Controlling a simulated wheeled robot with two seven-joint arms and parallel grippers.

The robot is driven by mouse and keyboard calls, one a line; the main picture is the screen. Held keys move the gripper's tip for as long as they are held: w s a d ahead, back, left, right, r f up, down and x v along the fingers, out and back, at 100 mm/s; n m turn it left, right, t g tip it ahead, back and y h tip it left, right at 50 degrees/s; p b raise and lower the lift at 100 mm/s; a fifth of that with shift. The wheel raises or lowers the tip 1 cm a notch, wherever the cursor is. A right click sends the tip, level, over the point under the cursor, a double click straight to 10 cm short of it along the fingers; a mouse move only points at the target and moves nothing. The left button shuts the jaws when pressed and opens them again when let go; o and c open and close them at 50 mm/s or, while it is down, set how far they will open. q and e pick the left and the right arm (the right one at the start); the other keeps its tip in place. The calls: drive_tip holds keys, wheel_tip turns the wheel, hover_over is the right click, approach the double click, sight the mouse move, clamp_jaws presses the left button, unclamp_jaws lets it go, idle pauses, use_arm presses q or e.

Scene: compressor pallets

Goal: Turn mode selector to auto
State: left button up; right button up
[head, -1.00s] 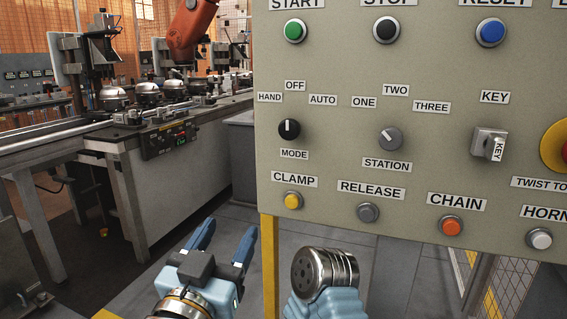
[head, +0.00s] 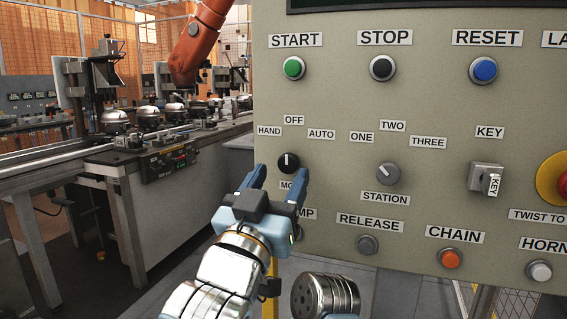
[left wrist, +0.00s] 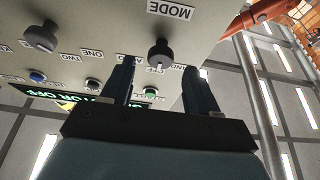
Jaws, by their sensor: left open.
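The mode selector (head: 288,162) is a round black knob with a white line on the panel. Its line points straight up at the OFF label (head: 293,120). The AUTO label (head: 321,134) is up and right of it, and HAND (head: 269,131) up and left. My left gripper (head: 278,176) is open, its blue fingers on either side of the knob's lower area. It hides part of the MODE and CLAMP labels. In the left wrist view the knob (left wrist: 160,54) sits between and beyond the fingertips; I cannot tell whether they touch it. My right gripper is not in view.
The station selector (head: 388,174) is right of the mode knob. The release button (head: 367,244) is below it. A key switch (head: 486,178) and a red emergency stop (head: 563,187) are farther right. A conveyor line (head: 150,150) stands at the left.

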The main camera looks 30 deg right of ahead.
sight(290, 162)
use_arm(q)
drive_tip(key=shift+p+x, duration=0.3)
drive_tip(key=shift+x, duration=1.05)
